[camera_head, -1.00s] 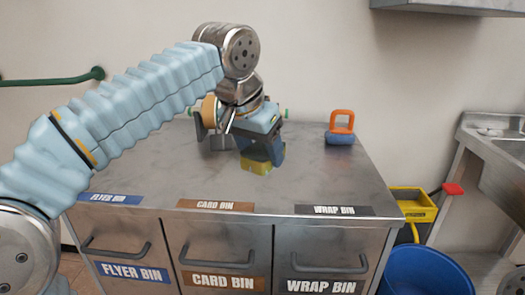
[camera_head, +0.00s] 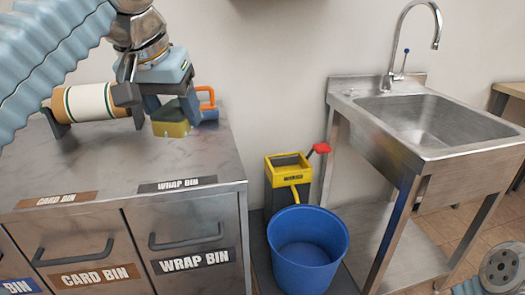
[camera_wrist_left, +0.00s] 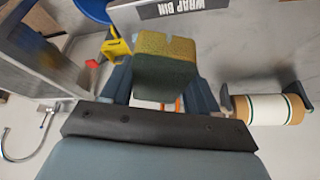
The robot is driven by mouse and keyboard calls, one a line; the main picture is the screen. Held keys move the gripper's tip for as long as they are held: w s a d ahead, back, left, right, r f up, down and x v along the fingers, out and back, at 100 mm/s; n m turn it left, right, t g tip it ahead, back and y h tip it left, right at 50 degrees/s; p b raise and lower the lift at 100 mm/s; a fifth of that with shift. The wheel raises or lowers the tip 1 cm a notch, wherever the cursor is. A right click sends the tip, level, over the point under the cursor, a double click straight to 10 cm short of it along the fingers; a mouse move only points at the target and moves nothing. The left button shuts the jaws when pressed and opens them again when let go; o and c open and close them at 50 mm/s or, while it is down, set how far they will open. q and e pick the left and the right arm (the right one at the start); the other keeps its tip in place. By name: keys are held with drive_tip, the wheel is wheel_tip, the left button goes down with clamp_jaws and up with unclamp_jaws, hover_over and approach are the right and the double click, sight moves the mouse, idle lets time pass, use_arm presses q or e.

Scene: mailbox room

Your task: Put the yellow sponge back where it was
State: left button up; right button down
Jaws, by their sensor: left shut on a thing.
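My left gripper (camera_head: 168,108) is shut on the yellow sponge (camera_head: 172,128), which has a dark green layer. The gripper points down, with the sponge between its fingertips, over the back right part of the metal counter top. In the left wrist view the sponge (camera_wrist_left: 165,48) sits between the two dark fingers, its yellow face toward the counter's front edge. I cannot tell whether it touches the counter or hangs just above it. My right gripper is not in view.
Drawers labelled CARD BIN and WRAP BIN form the counter front. A blue bucket (camera_head: 307,250), yellow wringer (camera_head: 287,168) and sink (camera_head: 430,120) are to the right.

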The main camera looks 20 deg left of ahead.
use_arm(q)
drive_tip(key=shift+w+d+f, duration=0.1)
drive_tip(key=shift+w+f, duration=0.1)
drive_tip(key=shift+w, duration=0.3)
drive_tip(key=shift+w+d+f, duration=0.1)
drive_tip(key=shift+w+f, duration=0.1)
drive_tip(key=shift+w, duration=0.3)
drive_tip(key=w+a+f, duration=0.1)
drive_tip(key=w+f, duration=0.1)
drive_tip(key=w, duration=0.1)
drive_tip(key=w+f, duration=0.2)
drive_tip(key=w, duration=0.1)
drive_tip(key=w+a+f, duration=0.1)
drive_tip(key=w+f, duration=0.1)
drive_tip(key=w, duration=0.1)
drive_tip(key=shift+w+a+f, duration=0.35)
drive_tip(key=shift+w+f, duration=0.25)
drive_tip(key=b+x, duration=0.1)
drive_tip(key=x, duration=0.3)
drive_tip(key=shift+a+f, duration=0.15)
drive_tip(key=shift+f, duration=0.5)
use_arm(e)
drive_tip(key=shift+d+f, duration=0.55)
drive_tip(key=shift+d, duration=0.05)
